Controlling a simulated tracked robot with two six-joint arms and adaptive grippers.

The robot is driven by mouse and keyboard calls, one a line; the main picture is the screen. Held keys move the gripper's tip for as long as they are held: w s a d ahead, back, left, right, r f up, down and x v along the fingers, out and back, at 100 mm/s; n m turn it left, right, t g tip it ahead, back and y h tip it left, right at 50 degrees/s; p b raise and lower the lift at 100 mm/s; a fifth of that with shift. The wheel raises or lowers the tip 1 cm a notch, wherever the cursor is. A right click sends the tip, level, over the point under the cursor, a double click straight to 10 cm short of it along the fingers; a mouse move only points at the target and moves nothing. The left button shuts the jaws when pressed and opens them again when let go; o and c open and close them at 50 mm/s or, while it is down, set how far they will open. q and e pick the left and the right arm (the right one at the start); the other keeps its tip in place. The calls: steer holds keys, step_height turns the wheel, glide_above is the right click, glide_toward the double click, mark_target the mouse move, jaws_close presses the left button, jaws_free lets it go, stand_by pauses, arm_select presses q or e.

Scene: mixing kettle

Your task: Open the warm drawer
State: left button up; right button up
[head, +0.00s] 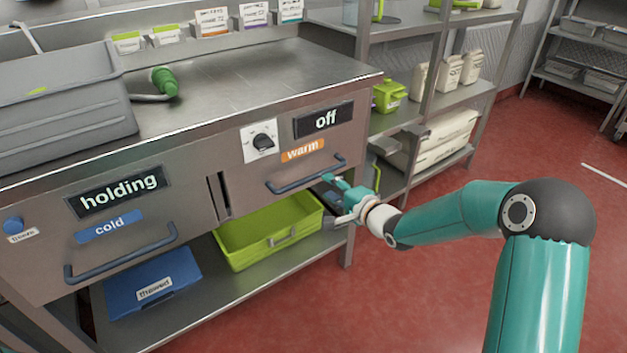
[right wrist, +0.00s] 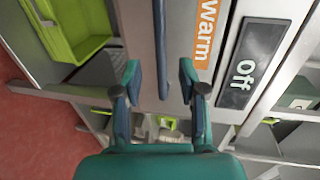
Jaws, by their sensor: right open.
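The warm drawer (head: 240,185) has a grey front with an orange "warm" label (head: 302,150) and appears shut, flush with the counter. Its dark blue bar handle (head: 305,176) runs across the front. In the right wrist view the handle (right wrist: 160,35) runs down the picture, between the two finger lines. My right gripper (head: 333,184) is open at the right end of the handle; it also shows in the right wrist view (right wrist: 159,72). The fingers look apart from the bar, but I cannot tell the depth. My left gripper is not in view.
Above the drawer are a dial (head: 262,141) and an "off" display (head: 324,120). The cold drawer's handle (head: 120,258) is at left. A green bin (head: 235,262) and blue box (head: 135,290) sit on the shelf below. Shelving (head: 445,100) stands close at right; red floor is clear in front.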

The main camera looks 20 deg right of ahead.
mark_target(314, 177)
steer(key=b+x, duration=0.1)
steer(key=x, duration=0.7)
jaws_close()
